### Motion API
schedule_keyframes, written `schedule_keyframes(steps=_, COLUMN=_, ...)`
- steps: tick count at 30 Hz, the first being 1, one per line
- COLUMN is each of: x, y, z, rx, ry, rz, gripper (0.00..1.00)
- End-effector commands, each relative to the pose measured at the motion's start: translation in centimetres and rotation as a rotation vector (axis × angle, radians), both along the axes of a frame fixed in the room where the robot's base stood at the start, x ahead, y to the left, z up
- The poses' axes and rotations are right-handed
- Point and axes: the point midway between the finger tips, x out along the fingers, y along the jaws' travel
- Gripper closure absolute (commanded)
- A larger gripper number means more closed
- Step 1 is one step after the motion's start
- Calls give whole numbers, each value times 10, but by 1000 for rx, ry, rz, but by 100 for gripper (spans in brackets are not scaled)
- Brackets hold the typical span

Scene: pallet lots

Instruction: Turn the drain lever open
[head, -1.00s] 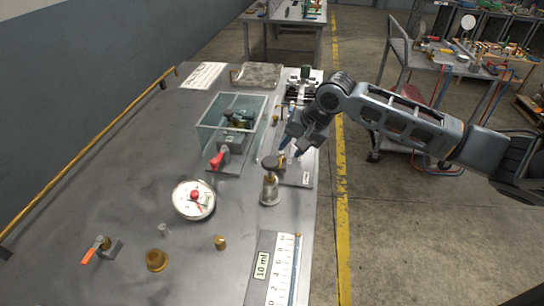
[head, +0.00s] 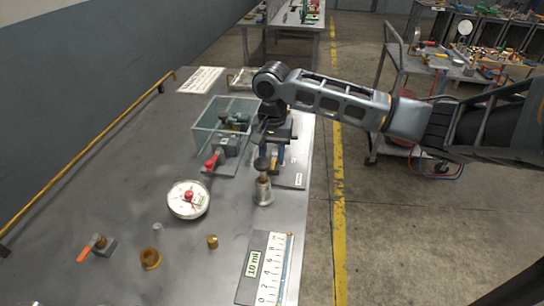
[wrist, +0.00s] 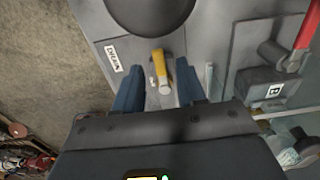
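The drain lever (wrist: 160,68) is a short yellow handle on a grey plate in the wrist view. A white label (wrist: 113,56) that seems to read "DRAIN" lies to its left. My gripper (wrist: 161,84) is open, with one blue finger on each side of the lever and visible gaps between. I cannot tell how deep the fingertips reach.
A metal cylinder (head: 263,190) with a dark round knob stands close in front of my gripper. A red-handled valve (head: 212,160) and a glass tank (head: 205,128) are to the left.

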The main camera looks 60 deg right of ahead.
Motion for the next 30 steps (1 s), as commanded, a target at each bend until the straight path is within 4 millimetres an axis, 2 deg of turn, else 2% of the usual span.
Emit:
schedule_keyframes(steps=4, x=0, y=0, z=-10, rx=-1, ry=-1, rz=-1, gripper=60)
schedule_keyframes(steps=13, x=0, y=0, z=-12, rx=-2, ry=-2, rz=0, gripper=61)
schedule_keyframes(steps=25, x=0, y=0, z=-12, rx=-2, ry=-2, rz=0, gripper=99)
schedule_keyframes(steps=30, x=0, y=0, z=-12, rx=-2, ry=-2, rz=0, gripper=100)
